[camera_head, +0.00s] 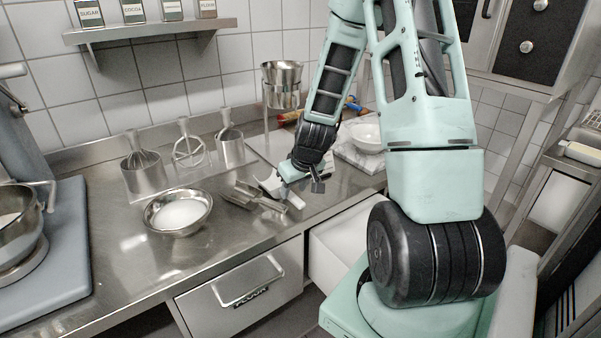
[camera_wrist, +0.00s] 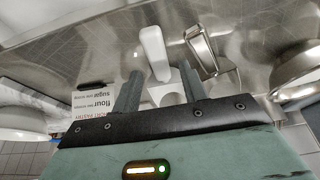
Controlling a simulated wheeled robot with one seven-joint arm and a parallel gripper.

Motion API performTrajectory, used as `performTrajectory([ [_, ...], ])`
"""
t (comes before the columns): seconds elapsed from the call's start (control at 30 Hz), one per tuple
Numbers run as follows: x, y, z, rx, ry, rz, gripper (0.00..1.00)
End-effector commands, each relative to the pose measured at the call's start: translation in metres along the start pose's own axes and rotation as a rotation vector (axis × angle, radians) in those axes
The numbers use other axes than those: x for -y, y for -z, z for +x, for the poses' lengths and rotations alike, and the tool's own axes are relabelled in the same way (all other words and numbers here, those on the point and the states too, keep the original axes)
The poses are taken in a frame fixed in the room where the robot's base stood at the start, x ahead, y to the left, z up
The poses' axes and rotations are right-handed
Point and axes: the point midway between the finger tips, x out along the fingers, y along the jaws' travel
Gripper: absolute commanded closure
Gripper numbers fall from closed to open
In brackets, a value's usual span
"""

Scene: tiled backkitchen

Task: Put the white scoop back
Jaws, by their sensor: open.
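The white scoop (camera_head: 296,200) lies on the steel counter, partly hidden by my gripper in the head view. In the wrist view the white scoop (camera_wrist: 154,48) points its pale handle away from me, between and beyond the fingertips. Its nearer part is hidden behind the gripper body. My gripper (camera_wrist: 160,76) is open, with nothing clamped between its fingers. In the head view my gripper (camera_head: 300,186) is low over the counter at the scoop. A metal scoop (camera_head: 250,196) lies just left of the white one; it also shows in the wrist view (camera_wrist: 203,50).
A steel bowl of white powder (camera_head: 180,212) stands left of the scoops. A printed card (camera_wrist: 100,103) lies near the gripper.

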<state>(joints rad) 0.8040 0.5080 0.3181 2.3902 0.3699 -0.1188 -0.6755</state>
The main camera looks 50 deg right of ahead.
Motion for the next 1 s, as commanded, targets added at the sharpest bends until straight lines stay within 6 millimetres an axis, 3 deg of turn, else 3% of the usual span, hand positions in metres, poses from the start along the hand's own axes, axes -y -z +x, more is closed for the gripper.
performTrajectory([
  [0.4, -0.001, 0.000, -0.065, -0.002, -0.003, 0.001, 0.57],
  [0.77, 0.001, -0.001, -0.082, 0.001, 0.001, 0.000, 0.57],
  [0.87, 0.014, 0.000, -0.084, 0.007, 0.016, -0.023, 0.57],
  [0.97, 0.051, 0.000, -0.088, 0.027, 0.058, -0.087, 0.57],
  [1.0, 0.072, -0.002, -0.091, 0.038, 0.080, -0.125, 0.57],
])
